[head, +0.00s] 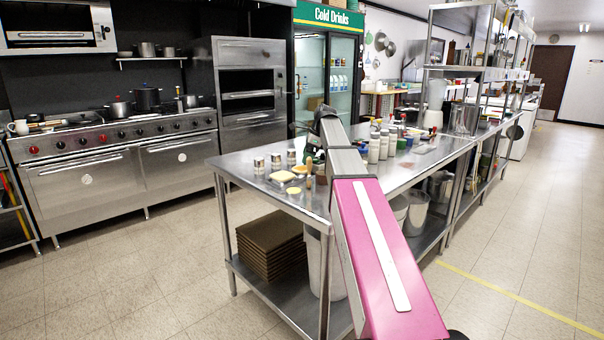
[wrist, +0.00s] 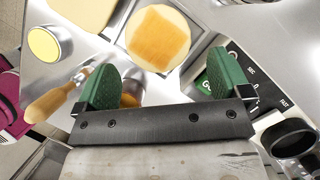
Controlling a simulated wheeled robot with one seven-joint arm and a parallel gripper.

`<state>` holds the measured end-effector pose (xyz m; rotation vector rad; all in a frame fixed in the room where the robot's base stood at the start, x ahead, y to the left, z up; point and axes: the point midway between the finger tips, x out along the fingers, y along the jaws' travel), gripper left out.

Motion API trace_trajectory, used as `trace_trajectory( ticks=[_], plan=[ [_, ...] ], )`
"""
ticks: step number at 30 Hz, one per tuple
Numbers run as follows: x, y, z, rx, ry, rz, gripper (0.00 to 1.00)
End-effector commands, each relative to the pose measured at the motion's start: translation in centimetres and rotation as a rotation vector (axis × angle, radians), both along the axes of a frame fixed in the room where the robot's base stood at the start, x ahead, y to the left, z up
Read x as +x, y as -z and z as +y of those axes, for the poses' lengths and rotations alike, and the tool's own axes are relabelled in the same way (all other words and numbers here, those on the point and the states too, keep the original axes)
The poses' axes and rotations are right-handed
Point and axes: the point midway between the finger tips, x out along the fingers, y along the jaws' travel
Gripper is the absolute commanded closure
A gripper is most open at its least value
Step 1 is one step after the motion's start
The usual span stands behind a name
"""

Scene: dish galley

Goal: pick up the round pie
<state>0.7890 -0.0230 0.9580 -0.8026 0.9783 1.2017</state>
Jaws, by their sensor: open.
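The round pie (wrist: 157,38) is a flat, pale yellow disc with an orange-brown middle in the wrist view. It lies on a light, square-edged sheet on the steel table. My gripper (wrist: 162,70) is open, its two green fingers spread wide apart. The pie shows between and beyond the fingertips, and nothing is held. The height of the fingers above the pie cannot be told. In the head view my arm hides part of the table, and I cannot clearly make out the pie there.
A wooden handle (wrist: 55,101) lies beside the left finger. A yellow-topped round item (wrist: 44,44) is farther left. A dark box with white lettering (wrist: 250,88) is by the right finger. In the head view, several shakers and bottles crowd the steel table (head: 238,170).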

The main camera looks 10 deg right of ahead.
Motion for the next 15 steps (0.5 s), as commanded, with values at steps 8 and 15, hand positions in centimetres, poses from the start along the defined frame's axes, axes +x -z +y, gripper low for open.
trace_trajectory(
  ticks=[8, 15],
  plan=[
    [-0.2, 2.7, 1.2, 0.0, -0.001, 0.002, 0.05],
    [0.1, 4.7, 2.0, 0.0, 0.0, 0.0, 0.05]
  ],
)
